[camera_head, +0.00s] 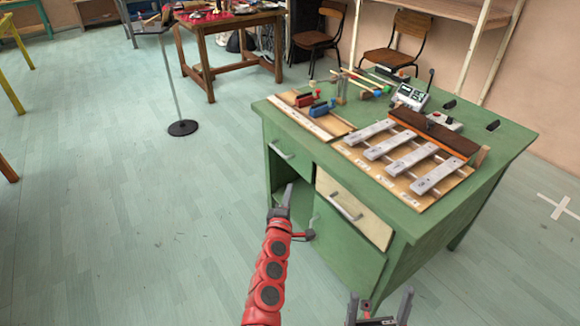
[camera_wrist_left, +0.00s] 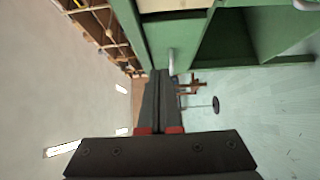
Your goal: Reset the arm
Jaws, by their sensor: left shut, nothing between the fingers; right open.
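My left arm is red and comes up from the bottom of the head view. Its left gripper (camera_head: 287,196) is in front of the green desk (camera_head: 345,240), by the open compartment under the desk's left drawer. In the left wrist view the left gripper (camera_wrist_left: 160,85) has its two dark fingers together with nothing between them, pointing towards the desk front near a drawer handle (camera_wrist_left: 171,62). I cannot tell whether the tips touch the desk. My right gripper (camera_head: 379,304) shows at the bottom of the head view, its two grey fingers apart and empty, in front of the desk.
Metal bars (camera_head: 408,160) on a wooden board, red and blue blocks, and a small device (camera_head: 409,96) lie on the desk. A cream drawer (camera_head: 352,208) is in its front. Behind are a chair (camera_head: 403,44), a brown table (camera_head: 226,27) and a stand (camera_head: 183,127).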

